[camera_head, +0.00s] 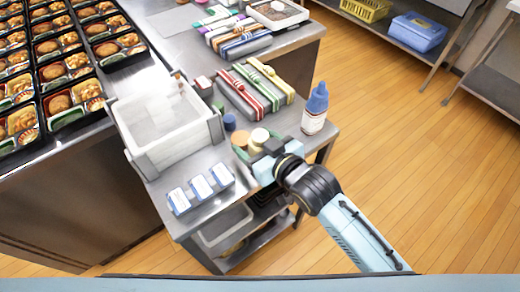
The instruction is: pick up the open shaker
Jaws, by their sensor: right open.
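A group of small shakers or jars stands on the steel side table (285,118). One has a cream round top (259,137), and one beside it has an orange-tan top (240,139). A dark blue one (229,122) stands just behind them. I cannot tell for sure which of these is the open shaker. My right gripper (264,150) is open at the near side of the cream-topped one, very close to it. Its fingers are small and partly hidden, and contact cannot be told. My left gripper is not in view.
A white bin (160,150) stands left of the shakers, with white-and-blue packs (201,187) in front. A blue-capped bottle (316,110) stands at the right edge. Striped bundles (255,88) lie behind. Filled bento trays (60,70) cover the left table.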

